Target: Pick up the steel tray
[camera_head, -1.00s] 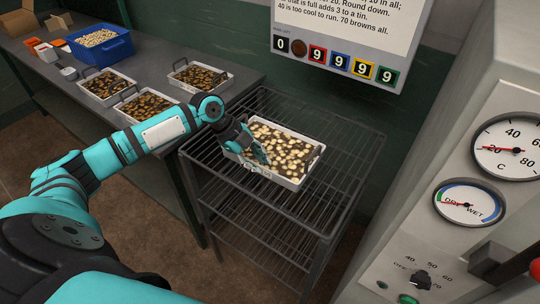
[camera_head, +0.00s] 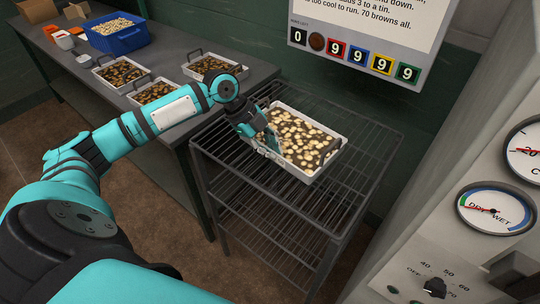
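The steel tray (camera_head: 314,172) is a shallow pale tray filled with light and dark brown pieces. It is over the top of the wire rack (camera_head: 372,178), with a dark handle at its right end. My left gripper (camera_head: 267,143) is at its left side, with its fingers at the rim and the nearest pieces. It looks shut on the tray's rim, though the far finger is partly hidden. I cannot tell for certain whether the tray is clear of the wires. My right gripper is not in view.
A grey bench (camera_head: 176,62) at left holds several similar trays, a blue bin (camera_head: 118,43) and small containers. A machine with dials (camera_head: 497,209) stands close at right. A sign panel (camera_head: 365,40) hangs behind the rack. The rack's right and front parts are bare.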

